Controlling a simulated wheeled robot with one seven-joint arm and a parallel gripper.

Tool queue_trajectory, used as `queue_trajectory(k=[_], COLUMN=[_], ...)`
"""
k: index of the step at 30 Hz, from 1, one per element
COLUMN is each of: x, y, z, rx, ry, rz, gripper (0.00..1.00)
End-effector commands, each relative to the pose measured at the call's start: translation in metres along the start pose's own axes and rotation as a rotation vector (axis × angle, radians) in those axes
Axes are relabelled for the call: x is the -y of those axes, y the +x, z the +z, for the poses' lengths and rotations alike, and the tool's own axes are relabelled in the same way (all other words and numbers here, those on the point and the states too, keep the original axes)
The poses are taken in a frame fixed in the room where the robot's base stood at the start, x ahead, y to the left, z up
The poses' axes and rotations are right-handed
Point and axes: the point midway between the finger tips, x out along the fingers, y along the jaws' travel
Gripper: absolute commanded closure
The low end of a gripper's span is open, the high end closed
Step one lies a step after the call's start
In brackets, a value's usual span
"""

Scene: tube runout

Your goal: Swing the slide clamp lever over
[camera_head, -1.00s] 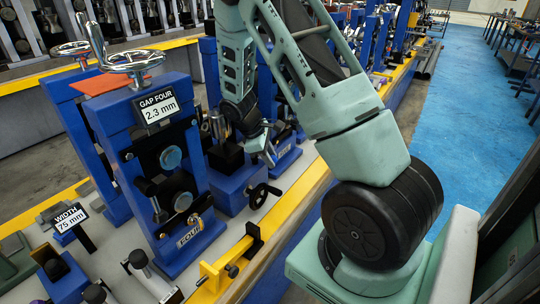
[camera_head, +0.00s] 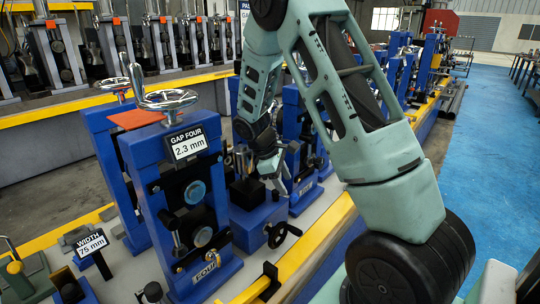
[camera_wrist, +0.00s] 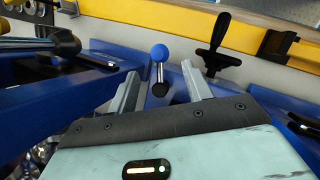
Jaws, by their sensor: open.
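A short lever with a blue ball knob (camera_wrist: 159,53) on a metal stem shows in the wrist view, standing over a blue machine part; I take it for the slide clamp lever. My gripper (camera_wrist: 160,72) is open, with one grey finger on each side of the stem and the ball just beyond the fingertips in the picture. I cannot tell whether a finger touches it. In the head view my gripper (camera_head: 281,182) is low beside the blue slide block (camera_head: 258,218), and the lever cannot be made out there.
A black hand crank (camera_head: 283,234) sticks out near the gripper; it also shows in the wrist view (camera_wrist: 218,50). A blue stand with a "GAP FOUR 2.3 mm" sign (camera_head: 187,145) and handwheel (camera_head: 166,101) is at left. A yellow rail (camera_head: 310,245) runs along the bench edge.

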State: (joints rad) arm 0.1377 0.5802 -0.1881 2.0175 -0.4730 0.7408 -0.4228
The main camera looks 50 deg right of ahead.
Motion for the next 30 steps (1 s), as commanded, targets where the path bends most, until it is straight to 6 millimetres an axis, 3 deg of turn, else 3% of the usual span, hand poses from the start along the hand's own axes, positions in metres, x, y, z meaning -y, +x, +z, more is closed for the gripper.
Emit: queue_trajectory(k=[6,13,19,28,30], x=[-0.001,-0.001,0.000,0.000,0.000], y=[-0.054,-0.095,-0.111,-0.113,-0.112], z=[-0.001,-0.001,0.000,0.000,0.000], rx=[-0.004,-0.003,-0.001,0.000,-0.003], ry=[0.000,0.001,0.001,0.001,0.005], rz=[0.003,0.002,0.000,0.000,-0.003], gripper=[0.50,0.50,0.50,0.50,0.70])
